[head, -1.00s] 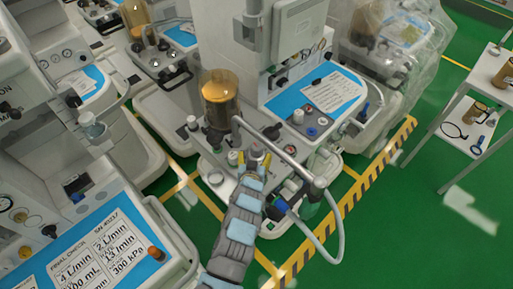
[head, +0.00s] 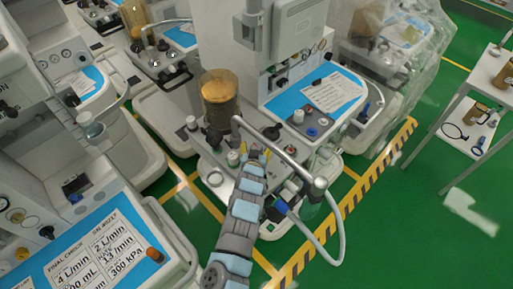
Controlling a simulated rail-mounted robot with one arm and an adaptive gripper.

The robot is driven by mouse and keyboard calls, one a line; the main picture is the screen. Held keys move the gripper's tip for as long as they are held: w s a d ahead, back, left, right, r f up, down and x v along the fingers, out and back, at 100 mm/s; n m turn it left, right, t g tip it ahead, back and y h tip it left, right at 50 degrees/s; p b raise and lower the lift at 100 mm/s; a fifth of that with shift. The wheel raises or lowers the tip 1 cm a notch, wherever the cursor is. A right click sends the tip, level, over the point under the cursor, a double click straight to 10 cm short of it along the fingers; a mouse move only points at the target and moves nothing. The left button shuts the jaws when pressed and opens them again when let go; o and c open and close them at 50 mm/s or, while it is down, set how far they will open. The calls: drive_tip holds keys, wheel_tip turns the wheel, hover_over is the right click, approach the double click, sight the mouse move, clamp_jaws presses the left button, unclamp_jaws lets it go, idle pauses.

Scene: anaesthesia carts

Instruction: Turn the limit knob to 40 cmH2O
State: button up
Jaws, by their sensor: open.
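In the head view my gripper (head: 254,152) is open, with its yellow fingertips apart. It is over the grey deck of the middle anaesthesia cart (head: 215,180), just right of the amber canister (head: 219,99). A small grey knob-like part appears between or just behind the fingertips. I cannot tell whether it is the limit knob or whether the fingers touch it. No scale or cmH2O marking is readable. A white-topped knob (head: 233,158) stands just left of the fingers.
A grey tube (head: 280,155) arches close to the right of my gripper, and a pale hose (head: 341,235) loops below it. The front-left cart has a blue panel with a FINAL CHECK card (head: 90,255).

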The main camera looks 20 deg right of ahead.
drive_tip(key=shift+c, duration=0.3)
drive_tip(key=c, duration=1.1)
drive_tip(key=shift+a+f+b, duration=0.2)
drive_tip(key=shift+f+b, duration=0.35)
drive_tip(key=shift+b, duration=0.25)
drive_tip(key=shift+f+b, duration=0.1)
drive_tip(key=shift+b, duration=0.45)
drive_tip(key=shift+d+m+g+h+b, duration=0.15)
drive_tip(key=shift+m+g+h+b, duration=0.2)
drive_tip(key=shift+b, duration=0.65)
drive_tip(key=shift+r+m+h+b, duration=0.35)
drive_tip(key=shift+r+b, duration=0.1)
drive_tip(key=shift+b, duration=0.8)
drive_tip(key=shift+r+g, duration=0.25)
drive_tip(key=shift+r, duration=0.05)
drive_tip(key=shift+c, duration=0.2)
drive_tip(key=shift+r, duration=0.1)
